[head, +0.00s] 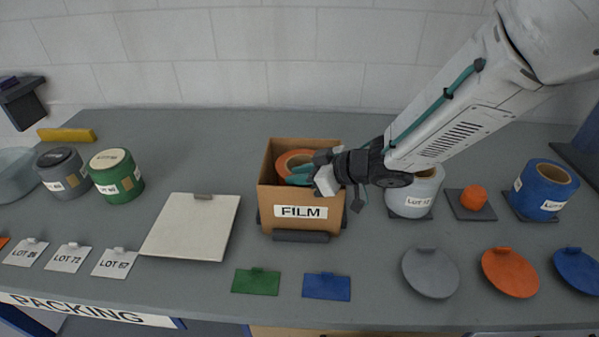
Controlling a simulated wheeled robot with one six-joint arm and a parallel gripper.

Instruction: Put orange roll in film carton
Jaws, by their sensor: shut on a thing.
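The brown film carton (268,205) stands open at the middle of the bench, with a white FILM label on its front. The orange roll (290,161) is inside the carton's opening, showing near its back left part. My gripper (308,174) reaches in from the right over the carton's right wall and is shut on the orange roll. The carton's front wall hides the roll's lower part, so I cannot tell whether it touches the bottom.
A white-grey roll (414,196), a small orange piece on a dark pad (474,199) and a blue roll (543,190) stand at right. Green (116,178) and dark grey (62,173) rolls stand at left. A pale board (190,228) lies left of the carton. Flat discs and cards lie in front.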

